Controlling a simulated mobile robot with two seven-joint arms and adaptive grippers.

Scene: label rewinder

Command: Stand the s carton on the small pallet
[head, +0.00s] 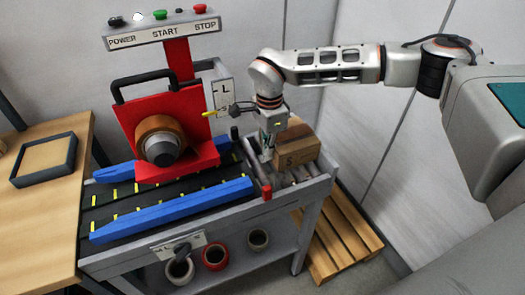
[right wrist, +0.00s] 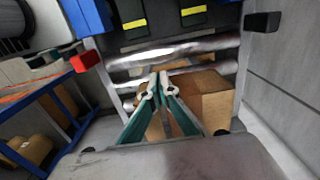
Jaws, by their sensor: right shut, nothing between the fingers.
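The s carton (head: 297,154) is a brown box with an "S" on its front. It sits on the metal rollers at the right end of the rewinder table. In the right wrist view the carton (right wrist: 205,98) shows behind and beside the fingers. My right gripper (head: 267,150) is shut and empty, just left of the carton in the head view; its fingertips (right wrist: 158,82) meet in the wrist view. I cannot tell whether it touches the carton. A slatted wooden pallet (head: 345,235) lies on the floor right of the table, partly hidden by it. My left gripper is out of view.
A red-tipped stop (head: 266,191) stands before the rollers. A black-rimmed tray (head: 45,160) sits on the wooden table.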

